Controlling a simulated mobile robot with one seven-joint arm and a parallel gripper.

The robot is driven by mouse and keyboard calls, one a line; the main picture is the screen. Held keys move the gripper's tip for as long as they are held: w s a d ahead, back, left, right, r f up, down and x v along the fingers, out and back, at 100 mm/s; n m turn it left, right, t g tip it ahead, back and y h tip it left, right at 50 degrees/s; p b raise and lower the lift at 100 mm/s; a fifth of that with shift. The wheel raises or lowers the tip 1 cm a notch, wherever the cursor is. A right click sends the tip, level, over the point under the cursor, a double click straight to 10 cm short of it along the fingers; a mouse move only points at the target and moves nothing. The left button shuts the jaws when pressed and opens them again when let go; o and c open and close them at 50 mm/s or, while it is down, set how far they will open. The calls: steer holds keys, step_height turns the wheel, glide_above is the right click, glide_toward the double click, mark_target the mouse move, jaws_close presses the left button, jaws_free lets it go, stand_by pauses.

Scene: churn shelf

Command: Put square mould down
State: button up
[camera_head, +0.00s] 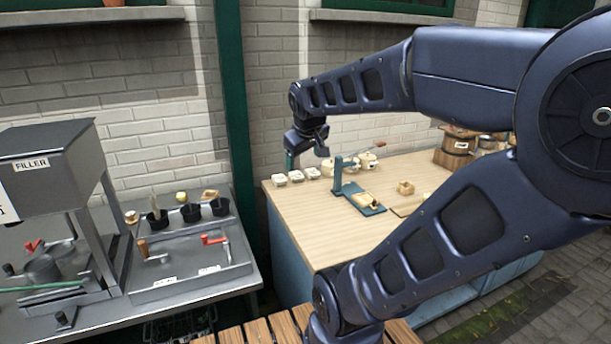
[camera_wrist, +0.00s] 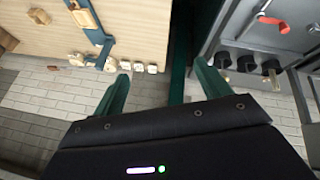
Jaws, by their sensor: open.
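A small square wooden piece (camera_head: 405,187), which looks like the square mould, sits on the wooden table to the right of the blue-green press (camera_head: 362,200). A similar wooden piece (camera_wrist: 39,16) shows near the top left of the wrist view; I cannot tell for sure that it is the same one. My gripper (camera_head: 306,156) hangs near the back left corner of the table, well left of the press. In the wrist view my gripper (camera_wrist: 161,70) has its green fingers wide apart with nothing between them.
Several small pale blocks (camera_head: 296,176) stand along the table's back left edge, near my gripper. Round pale pots (camera_head: 367,161) and a wooden tub (camera_head: 457,146) stand behind. The metal filler bench (camera_head: 200,275) with black cups (camera_head: 191,212) is at left, across a gap. The table's front left is clear.

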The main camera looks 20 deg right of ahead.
steer(key=s+a+f+m+g+y, duration=0.1)
steer(key=s+a+f+m, duration=0.1)
steer(key=s, duration=0.5)
steer(key=shift+a+m, duration=0.3)
steer(key=shift+m, duration=0.3)
steer(key=shift+f, duration=0.1)
stand_by(0.3)
